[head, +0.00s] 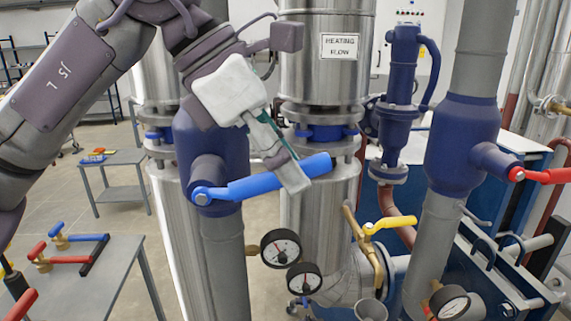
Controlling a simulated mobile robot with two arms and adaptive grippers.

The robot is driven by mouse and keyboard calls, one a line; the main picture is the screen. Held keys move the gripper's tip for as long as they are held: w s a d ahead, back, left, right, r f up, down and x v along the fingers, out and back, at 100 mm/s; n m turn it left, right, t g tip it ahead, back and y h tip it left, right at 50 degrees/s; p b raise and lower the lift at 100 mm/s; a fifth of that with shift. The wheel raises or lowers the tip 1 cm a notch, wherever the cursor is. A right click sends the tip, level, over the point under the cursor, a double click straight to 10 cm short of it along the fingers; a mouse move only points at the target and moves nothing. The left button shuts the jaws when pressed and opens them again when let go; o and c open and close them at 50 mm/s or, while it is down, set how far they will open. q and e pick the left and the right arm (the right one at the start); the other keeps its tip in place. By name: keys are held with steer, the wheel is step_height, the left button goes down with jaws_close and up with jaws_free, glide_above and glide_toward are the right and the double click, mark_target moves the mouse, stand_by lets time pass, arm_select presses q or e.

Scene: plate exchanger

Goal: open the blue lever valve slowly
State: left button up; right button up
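The blue lever valve sits on the dark blue valve body (208,145) of a grey vertical pipe. Its blue lever (265,182) points right and slightly upward from the pivot at its left end. My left gripper (290,172) comes from above, and a grey finger crosses in front of the lever near its free end. The lever's tip shows just right of that finger. The other finger is mostly hidden, so I cannot tell whether the fingers are closed on the lever. My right gripper is not in view.
Two pressure gauges (281,248) sit just below the lever. A yellow lever (389,224) and a red lever (543,175) are to the right. A steel column labelled HEATING FLOW (339,46) stands behind. A table (107,270) with loose valves is at lower left.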

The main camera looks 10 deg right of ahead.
arm_select(q)
steer(key=shift+f, duration=0.1)
steer(key=v, duration=1.2)
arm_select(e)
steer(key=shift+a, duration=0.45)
